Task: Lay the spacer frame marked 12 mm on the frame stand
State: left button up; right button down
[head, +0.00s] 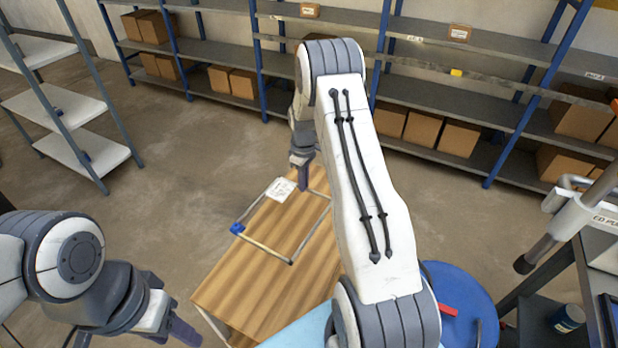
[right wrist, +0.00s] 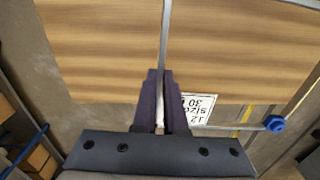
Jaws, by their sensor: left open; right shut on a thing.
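The spacer frame (head: 265,247) is a thin grey rectangle with a blue corner piece and a white label (head: 280,190). In the right wrist view the label (right wrist: 197,108) partly reads "12" and "size". My right gripper (head: 303,184) is shut on one bar of the frame (right wrist: 166,40); its fingers (right wrist: 160,105) straddle the bar. The frame lies over a wooden tabletop (head: 230,285), its blue corner (right wrist: 274,123) past the edge. I cannot tell whether it touches the wood. My left gripper (head: 180,332) is open and empty at the lower left. I cannot make out a separate frame stand.
Blue-post shelving with cardboard boxes (head: 459,138) lines the back wall. A white-shelved rack (head: 75,110) stands at the left. A round blue top (head: 460,295) and a dark cart (head: 550,290) are at the right. The floor left of the tabletop is clear.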

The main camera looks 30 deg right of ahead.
jog(key=d, duration=0.3)
jog(key=b, duration=0.7)
send_over(311, 207)
jog(key=shift+n, duration=0.4)
notch_tip(311, 207, down, 9)
jog(key=shift+w+r, duration=0.1)
jog(key=shift+w, duration=0.05)
jog(key=shift+f, duration=0.7)
jog(key=shift+d+f, duration=0.1)
jog(key=shift+f, duration=0.05)
jog(key=c, duration=0.9)
grip_release()
